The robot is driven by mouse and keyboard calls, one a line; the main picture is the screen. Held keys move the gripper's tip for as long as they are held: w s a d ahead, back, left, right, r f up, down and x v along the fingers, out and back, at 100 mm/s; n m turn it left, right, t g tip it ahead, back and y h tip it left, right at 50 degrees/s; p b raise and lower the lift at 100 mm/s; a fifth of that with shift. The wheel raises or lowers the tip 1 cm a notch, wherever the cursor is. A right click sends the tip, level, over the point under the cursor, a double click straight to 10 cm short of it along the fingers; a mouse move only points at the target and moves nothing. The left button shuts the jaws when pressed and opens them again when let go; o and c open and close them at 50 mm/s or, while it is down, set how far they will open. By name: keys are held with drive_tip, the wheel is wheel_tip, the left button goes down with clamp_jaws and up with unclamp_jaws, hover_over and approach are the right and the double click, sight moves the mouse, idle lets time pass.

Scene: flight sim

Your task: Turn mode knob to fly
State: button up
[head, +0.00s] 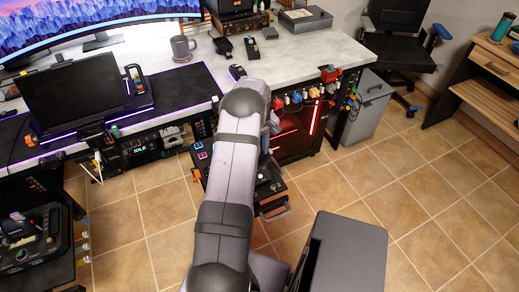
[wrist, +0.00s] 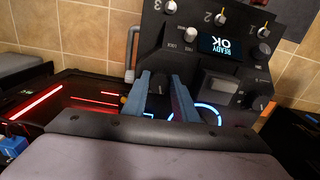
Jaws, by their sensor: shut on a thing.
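A dark control panel (wrist: 213,72) fills the upper right of the wrist view and appears upside down. A glowing blue ring (wrist: 209,113) lies right of the fingers. In the head view my arm hides the gripper and much of the control box (head: 268,190).
Another dark knob (wrist: 261,103) sits at the panel's right. Several toggles line its upper edge. A grey handle (wrist: 131,50) stands close left of the fingers. A case with red light strips (wrist: 55,105) is at left. The desk (head: 290,50) stands behind; tiled floor (head: 420,180) is open to the right.

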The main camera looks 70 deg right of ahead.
idle(0.3)
drive_tip(key=o, duration=0.8)
drive_tip(key=shift+c, duration=0.2)
drive_tip(key=shift+r, duration=3.7)
drive_tip(key=shift+w, duration=0.1)
